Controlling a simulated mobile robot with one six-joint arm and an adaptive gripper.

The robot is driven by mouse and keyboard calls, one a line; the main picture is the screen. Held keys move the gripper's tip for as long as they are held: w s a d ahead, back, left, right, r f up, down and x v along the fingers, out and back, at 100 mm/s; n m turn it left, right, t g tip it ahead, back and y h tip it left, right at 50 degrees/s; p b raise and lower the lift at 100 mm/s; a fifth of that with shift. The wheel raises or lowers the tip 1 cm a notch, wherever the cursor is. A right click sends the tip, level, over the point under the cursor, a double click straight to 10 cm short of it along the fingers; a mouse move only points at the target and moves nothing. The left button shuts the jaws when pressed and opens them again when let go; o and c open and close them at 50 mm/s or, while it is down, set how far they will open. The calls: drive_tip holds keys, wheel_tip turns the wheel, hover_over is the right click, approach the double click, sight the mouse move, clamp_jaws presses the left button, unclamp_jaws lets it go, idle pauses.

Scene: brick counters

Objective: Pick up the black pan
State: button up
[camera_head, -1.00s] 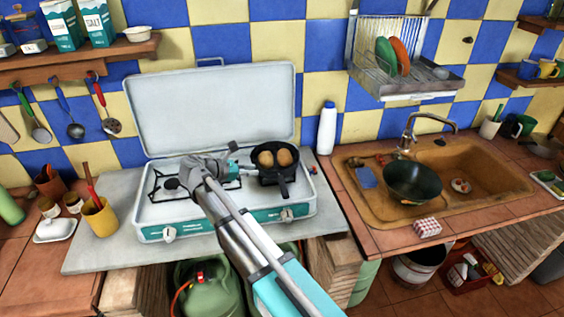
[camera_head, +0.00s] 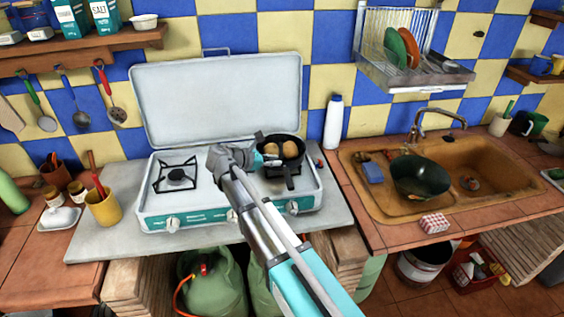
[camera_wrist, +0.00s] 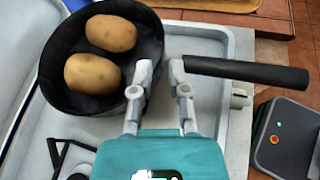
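The black pan (camera_head: 264,142) sits on the right side of the stove with two brown potatoes (camera_head: 290,149) in it. Its handle (camera_head: 289,180) points toward the front. In the wrist view the pan (camera_wrist: 62,100) is at upper left and its black handle (camera_wrist: 250,72) runs to the right. My gripper (camera_wrist: 161,68) is open, with its fingertips apart at the pan's rim near the base of the handle. I cannot tell whether they touch it. In the head view my gripper (camera_head: 268,160) is at the pan's left side.
The stove's raised lid (camera_head: 220,100) stands behind. The left burner (camera_head: 176,177) is empty. A white bottle (camera_head: 334,122) stands right of the stove. A dark wok-like pan (camera_head: 420,178) rests in the sink (camera_head: 490,185). A yellow cup (camera_head: 103,208) stands at left.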

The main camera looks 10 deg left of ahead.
sight(293, 161)
drive_tip(key=shift+x, duration=1.15)
drive_tip(key=shift+b+x, duration=1.15)
drive_tip(key=shift+x, duration=1.45)
drive_tip(key=shift+d, duration=0.1)
drive_tip(key=shift+c, duration=0.2)
clamp_jaws()
drive_tip(key=shift+r, duration=0.1)
